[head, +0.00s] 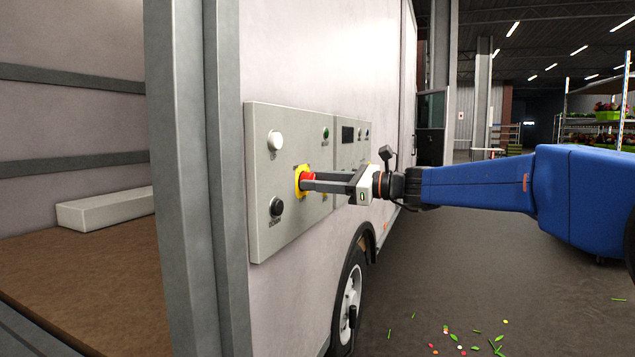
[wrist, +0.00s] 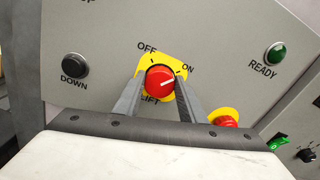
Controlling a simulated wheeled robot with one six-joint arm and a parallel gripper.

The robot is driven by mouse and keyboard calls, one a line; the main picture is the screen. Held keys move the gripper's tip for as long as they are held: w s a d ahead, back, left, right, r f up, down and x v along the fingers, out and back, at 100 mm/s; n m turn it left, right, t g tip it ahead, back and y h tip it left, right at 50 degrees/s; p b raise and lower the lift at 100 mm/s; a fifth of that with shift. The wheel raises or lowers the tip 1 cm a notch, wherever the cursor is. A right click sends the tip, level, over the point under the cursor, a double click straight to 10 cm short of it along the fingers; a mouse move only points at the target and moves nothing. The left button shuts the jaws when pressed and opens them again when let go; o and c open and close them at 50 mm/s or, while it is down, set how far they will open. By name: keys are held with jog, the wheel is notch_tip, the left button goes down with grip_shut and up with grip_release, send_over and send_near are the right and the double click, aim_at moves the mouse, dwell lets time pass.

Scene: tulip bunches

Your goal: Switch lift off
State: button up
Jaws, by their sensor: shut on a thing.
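The red lift knob (wrist: 160,80) sits on a yellow plate (wrist: 148,62) marked OFF at upper left, ON at upper right and LIFT below. Its white mark points right and slightly up, to the ON side. My gripper (wrist: 158,88) is shut on the knob, one dark finger on each side. In the head view, the gripper (head: 306,183) reaches in from the right to the red knob (head: 309,176) on the grey control panel (head: 263,190). The fingers partly hide the knob and plate there.
A black DOWN button (wrist: 75,65) is left of the knob and a green READY light (wrist: 275,52) right. A red button on yellow (wrist: 225,121) is close to the right finger. A white button (head: 275,140) is higher on the panel. The truck's wheel (head: 350,295) is below.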

jog(key=shift+s+f+n, duration=0.1)
jog(key=shift+f+n, duration=0.1)
jog(key=shift+n, duration=4.1)
jog(key=shift+s+f+n, duration=0.1)
jog(key=shift+f+n, duration=0.05)
jog(key=shift+n, duration=4.15)
jog(key=o, duration=1)
jog(key=shift+o, duration=0.2)
jog(key=v, duration=1.7)
jog(key=shift+d, duration=0.2)
